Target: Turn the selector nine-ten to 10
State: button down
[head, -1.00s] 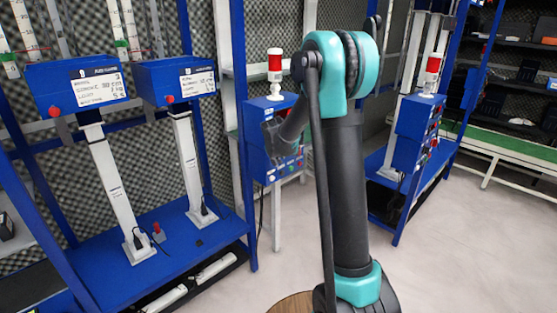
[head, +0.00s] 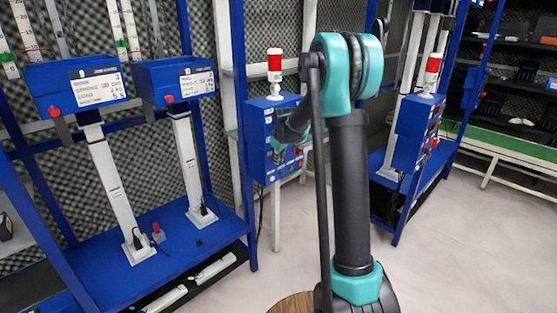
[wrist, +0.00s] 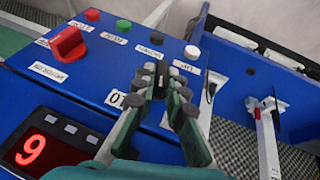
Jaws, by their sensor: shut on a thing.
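The blue control box (wrist: 80,85) fills much of the wrist view. My gripper (wrist: 162,84) is over its panel, with the dark fingers closed on a small dark knob that I take to be the selector nine-ten. The fingers hide most of the knob, and I cannot tell which way it points. A white label (wrist: 116,99), partly covered and seeming to read 01 or 10, lies left of the fingers. A red 9 shows on the dark display (wrist: 35,148) at lower left. In the head view the box (head: 258,145) stands behind my arm.
A large red knob (wrist: 68,44) sits at the panel's left. Red (wrist: 92,15), green (wrist: 123,26), black (wrist: 157,38) and white (wrist: 192,52) buttons line its far edge. A red-and-white lamp (head: 274,65) stands on the box. Floor right of my arm is clear.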

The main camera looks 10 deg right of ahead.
jog(key=g+y, duration=0.1)
jog(key=y, duration=0.1)
jog(key=m+g+y, duration=0.1)
jog(key=shift+w+d+g+y, duration=0.25)
jog(key=shift+d+g+y, duration=0.05)
jog(key=g+y, duration=0.2)
jog(key=y, duration=0.1)
jog(key=shift+w+d+m, duration=0.1)
jog(key=shift+d+m, duration=0.05)
jog(key=shift+m, duration=0.25)
jog(key=shift+y, duration=0.3)
jog(key=c, duration=1.6)
grip_release()
jog(key=shift+o, duration=0.2)
jog(key=v, duration=1.2)
jog(key=shift+w, duration=0.2)
